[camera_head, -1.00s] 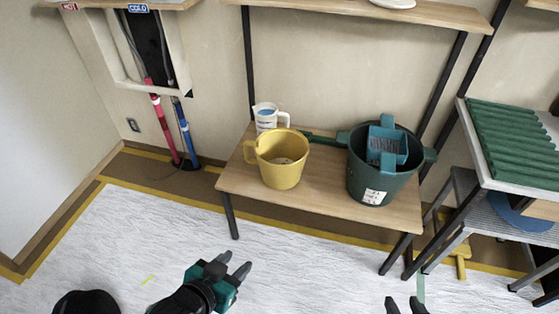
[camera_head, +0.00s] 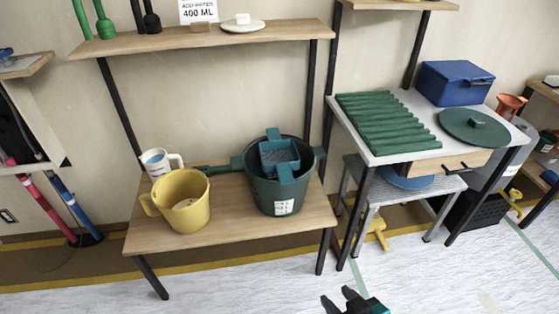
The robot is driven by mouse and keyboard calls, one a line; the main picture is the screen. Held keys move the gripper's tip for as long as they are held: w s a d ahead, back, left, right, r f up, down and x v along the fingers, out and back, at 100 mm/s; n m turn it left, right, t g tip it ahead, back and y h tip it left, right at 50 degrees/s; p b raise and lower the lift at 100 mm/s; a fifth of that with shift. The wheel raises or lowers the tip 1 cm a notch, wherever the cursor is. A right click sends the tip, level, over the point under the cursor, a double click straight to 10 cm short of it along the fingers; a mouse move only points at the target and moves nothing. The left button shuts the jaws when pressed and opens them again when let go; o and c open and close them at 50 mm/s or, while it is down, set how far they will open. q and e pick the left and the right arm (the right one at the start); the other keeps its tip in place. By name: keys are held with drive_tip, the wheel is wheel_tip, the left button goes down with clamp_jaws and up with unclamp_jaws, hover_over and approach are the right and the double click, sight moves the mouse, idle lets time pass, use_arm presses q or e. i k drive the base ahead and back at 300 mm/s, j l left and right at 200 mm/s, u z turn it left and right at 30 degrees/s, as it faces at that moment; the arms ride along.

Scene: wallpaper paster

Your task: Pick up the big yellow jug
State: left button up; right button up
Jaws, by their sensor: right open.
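The big yellow jug (camera_head: 184,205) stands upright on the left part of the low wooden shelf (camera_head: 235,222), its handle pointing left. Its inside is partly visible from above. My right gripper (camera_head: 338,300) is at the bottom edge of the head view, to the right of the jug and well apart from it. Its two dark fingers are apart, with nothing between them. My left gripper is outside the view.
A white measuring cup (camera_head: 158,162) stands just behind the jug. A dark green bucket (camera_head: 275,195) with a teal tray in it stands to the right. An upper shelf (camera_head: 285,36) hangs above. A table (camera_head: 375,155) with a green ridged sheet stands further right.

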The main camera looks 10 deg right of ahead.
sight(181, 196)
drive_tip(key=i+u, duration=0.25)
drive_tip(key=i, duration=1)
